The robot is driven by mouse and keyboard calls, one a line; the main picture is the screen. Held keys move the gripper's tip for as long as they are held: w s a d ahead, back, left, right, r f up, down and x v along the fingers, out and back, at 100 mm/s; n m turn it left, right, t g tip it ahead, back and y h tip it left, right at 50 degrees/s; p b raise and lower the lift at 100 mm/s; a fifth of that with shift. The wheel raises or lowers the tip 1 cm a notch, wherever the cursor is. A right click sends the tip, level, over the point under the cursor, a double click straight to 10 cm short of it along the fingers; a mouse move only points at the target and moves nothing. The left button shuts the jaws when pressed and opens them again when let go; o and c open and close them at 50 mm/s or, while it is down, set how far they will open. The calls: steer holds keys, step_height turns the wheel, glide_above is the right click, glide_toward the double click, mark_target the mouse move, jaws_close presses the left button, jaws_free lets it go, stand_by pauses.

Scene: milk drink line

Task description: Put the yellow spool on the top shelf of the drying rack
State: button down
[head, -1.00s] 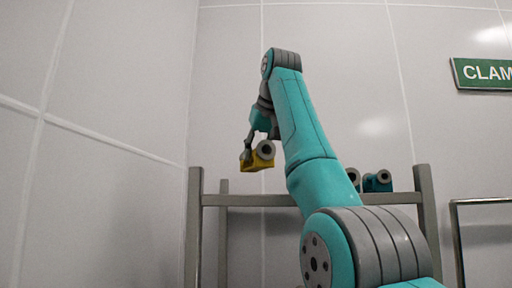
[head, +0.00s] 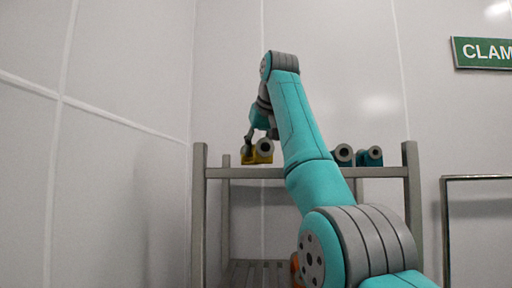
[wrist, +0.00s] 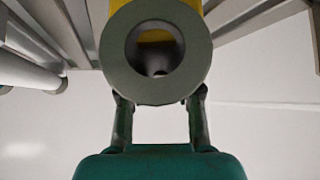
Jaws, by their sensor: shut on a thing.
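The yellow spool (head: 264,156), a yellow body with a grey round end, is held in my gripper (head: 260,137). In the head view it appears just above the front bar of the drying rack's top shelf (head: 240,173), near the left side. I cannot tell whether it touches the shelf. In the wrist view the spool's grey hollow end (wrist: 117,62) faces the camera, with a bit of yellow behind it. The two fingers (wrist: 160,108) are closed on it from either side. My arm hides the middle of the rack.
Two teal spools with grey ends, one (head: 343,154) beside the other (head: 370,157), sit at the right of the top shelf. An orange thing (head: 295,268) is partly hidden on a lower slatted shelf (head: 250,273). A metal frame (head: 447,230) stands at right.

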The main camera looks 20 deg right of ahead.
steer(key=shift+f, duration=0.5)
steer(key=c, duration=0.7)
jaws_free()
steer(key=v, duration=0.7)
steer(key=shift+s+r, duration=0.15)
steer(key=shift+r, duration=0.05)
steer(key=shift+s, duration=0.1)
